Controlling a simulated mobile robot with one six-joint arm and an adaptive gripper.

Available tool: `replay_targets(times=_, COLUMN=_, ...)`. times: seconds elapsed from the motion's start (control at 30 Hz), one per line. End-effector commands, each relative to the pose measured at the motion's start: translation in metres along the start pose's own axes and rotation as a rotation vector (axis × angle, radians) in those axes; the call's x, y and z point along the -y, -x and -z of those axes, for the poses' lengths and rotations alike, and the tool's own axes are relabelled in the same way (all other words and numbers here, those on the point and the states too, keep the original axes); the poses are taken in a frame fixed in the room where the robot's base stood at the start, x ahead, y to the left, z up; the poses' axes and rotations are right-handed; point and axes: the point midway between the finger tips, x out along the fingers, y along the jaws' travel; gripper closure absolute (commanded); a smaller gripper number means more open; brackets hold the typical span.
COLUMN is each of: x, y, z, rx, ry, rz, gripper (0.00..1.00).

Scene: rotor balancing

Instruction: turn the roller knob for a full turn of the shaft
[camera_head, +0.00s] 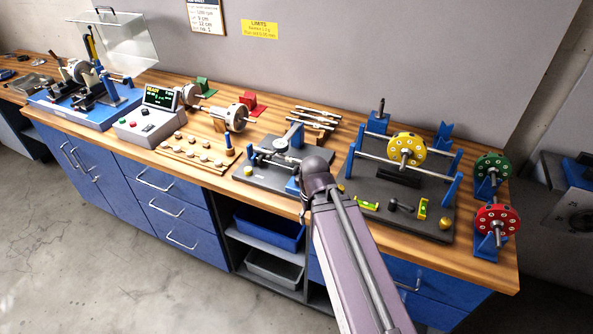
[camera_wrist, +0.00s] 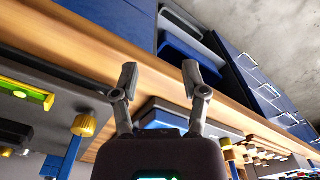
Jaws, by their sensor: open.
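A grey-based fixture (camera_head: 262,178) carrying a thin horizontal shaft (camera_head: 275,156) stands at the middle of the bench, just left of my wrist. The roller knob cannot be made out for certain; my arm covers the fixture's right end in the head view. My gripper (camera_wrist: 159,80) is open and empty in the wrist view. Its two fingers are apart over the wooden bench edge (camera_wrist: 232,112), touching nothing visible. In the head view the fingers are hidden behind my wrist and arm.
Right of my arm stands a balancing stand with a yellow rotor (camera_head: 407,149) on rails. A brass knob (camera_wrist: 84,125) and a green level (camera_wrist: 27,95) show left of my gripper. Green (camera_head: 493,167) and red (camera_head: 497,218) rotors stand far right. A control box (camera_head: 148,122) is left.

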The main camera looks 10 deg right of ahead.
Motion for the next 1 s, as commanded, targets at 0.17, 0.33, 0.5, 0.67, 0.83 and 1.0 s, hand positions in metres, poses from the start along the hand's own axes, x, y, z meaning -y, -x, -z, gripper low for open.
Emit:
replay_targets(times=0.17, x=0.0, y=0.0, z=0.0, rx=0.0, ry=0.0, rz=0.0, gripper=0.43)
replay_targets(times=0.33, x=0.0, y=0.0, z=0.0, rx=0.0, ry=0.0, rz=0.0, gripper=0.43)
replay_targets(times=0.5, x=0.0, y=0.0, z=0.0, rx=0.0, ry=0.0, rz=0.0, gripper=0.25)
replay_targets(times=0.67, x=0.0, y=0.006, z=0.005, rx=0.0, ry=0.009, rz=0.0, gripper=0.18)
replay_targets(times=0.83, x=0.0, y=0.023, z=0.024, rx=0.0, ry=0.044, rz=0.0, gripper=0.18)
replay_targets(times=1.0, x=0.004, y=0.052, z=0.055, rx=0.0, ry=0.104, rz=0.0, gripper=0.18)
